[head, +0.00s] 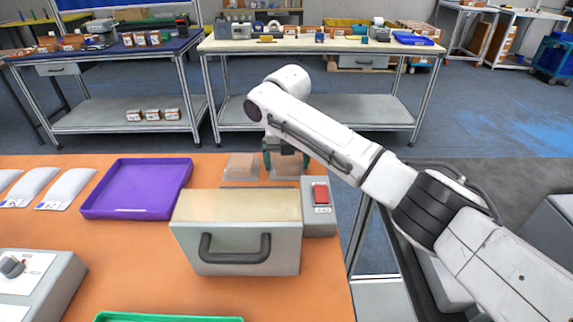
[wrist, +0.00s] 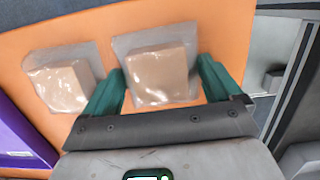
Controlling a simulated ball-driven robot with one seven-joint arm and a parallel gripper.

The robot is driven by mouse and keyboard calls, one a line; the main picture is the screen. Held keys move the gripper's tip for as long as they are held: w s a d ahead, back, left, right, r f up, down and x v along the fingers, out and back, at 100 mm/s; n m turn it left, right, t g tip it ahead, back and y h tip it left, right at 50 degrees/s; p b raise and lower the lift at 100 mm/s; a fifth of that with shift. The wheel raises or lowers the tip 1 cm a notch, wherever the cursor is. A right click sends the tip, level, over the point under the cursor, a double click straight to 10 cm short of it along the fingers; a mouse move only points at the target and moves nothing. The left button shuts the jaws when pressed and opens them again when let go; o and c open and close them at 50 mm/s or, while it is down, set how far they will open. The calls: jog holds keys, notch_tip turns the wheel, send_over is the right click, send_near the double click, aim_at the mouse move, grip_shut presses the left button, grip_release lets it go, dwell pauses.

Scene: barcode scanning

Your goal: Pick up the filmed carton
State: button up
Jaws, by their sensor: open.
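Two light brown cartons in loose clear film lie side by side on the orange table. In the wrist view, one filmed carton (wrist: 158,76) lies between the teal fingers of my gripper (wrist: 160,68), and the other filmed carton (wrist: 66,88) lies to the left, outside the left finger. My gripper is open, with a finger on each side of the right carton; I cannot tell if either finger touches the film. In the head view, the left filmed carton (head: 241,167) shows clearly, while my gripper (head: 286,163) partly covers the right filmed carton (head: 284,172).
A grey sealer-like box with a dark handle (head: 235,250) stands in front of the cartons, beside a red switch box (head: 320,195). A purple tray (head: 138,188) lies to the left. The table's right edge is close to the right carton.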

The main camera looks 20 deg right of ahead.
jog(key=shift+c, duration=0.4)
jog(key=c, duration=1)
jog(key=shift+r, duration=0.1)
jog(key=shift+c, duration=0.2)
